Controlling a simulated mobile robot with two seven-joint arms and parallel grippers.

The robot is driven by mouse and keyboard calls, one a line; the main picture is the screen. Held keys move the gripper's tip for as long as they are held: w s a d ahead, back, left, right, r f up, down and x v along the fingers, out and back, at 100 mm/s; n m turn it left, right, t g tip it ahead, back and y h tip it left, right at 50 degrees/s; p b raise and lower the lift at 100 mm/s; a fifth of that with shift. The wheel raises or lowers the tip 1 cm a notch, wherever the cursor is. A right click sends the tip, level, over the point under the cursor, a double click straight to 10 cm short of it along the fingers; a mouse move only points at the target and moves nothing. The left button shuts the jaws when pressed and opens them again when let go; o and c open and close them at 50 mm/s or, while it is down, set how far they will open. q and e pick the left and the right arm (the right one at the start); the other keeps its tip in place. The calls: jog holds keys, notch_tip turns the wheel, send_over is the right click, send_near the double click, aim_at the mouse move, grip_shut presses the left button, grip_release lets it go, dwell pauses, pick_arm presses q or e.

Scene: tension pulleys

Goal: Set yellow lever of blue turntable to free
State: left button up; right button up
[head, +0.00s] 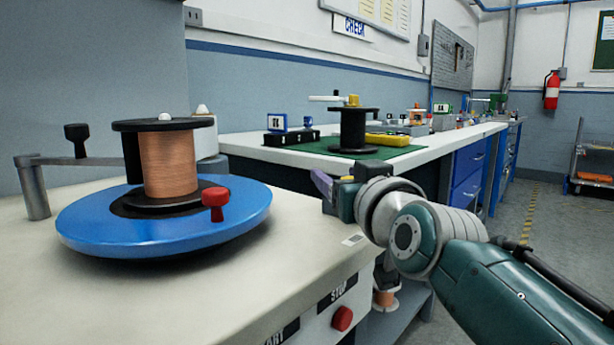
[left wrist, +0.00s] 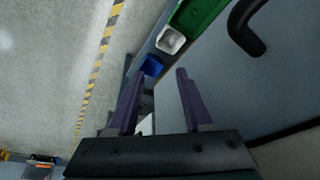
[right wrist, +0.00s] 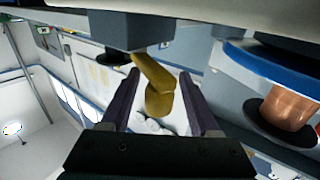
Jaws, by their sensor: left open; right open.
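The blue turntable (head: 120,225) carries a copper wire spool (head: 168,163) and a red knob (head: 215,203) on the pale machine top. In the right wrist view its blue rim (right wrist: 262,62) and copper spool (right wrist: 290,105) show at the right. The yellow lever (right wrist: 158,98) sticks out from a grey block (right wrist: 133,28) there; I cannot make it out in the head view. My right gripper (head: 322,182) is at the machine's right edge; its open fingers (right wrist: 160,76) stand either side of the lever, with gaps visible. My left gripper (left wrist: 157,82) is open and empty, outside the head view.
The machine's front has a red stop button (head: 342,318). A white bench (head: 440,142) behind holds a black spool (head: 353,128) on a green mat. In the left wrist view, green, white and blue bins (left wrist: 151,66) lie beyond the fingers. Floor (head: 530,240) is open at the right.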

jog(key=shift+s+d, duration=0.1)
jog(key=shift+s, duration=0.2)
jog(key=s+d+p, duration=0.1)
jog(key=s+p, duration=0.3)
jog(key=s, duration=0.5)
jog(key=shift+s+d, duration=0.15)
jog(key=shift+d, duration=0.05)
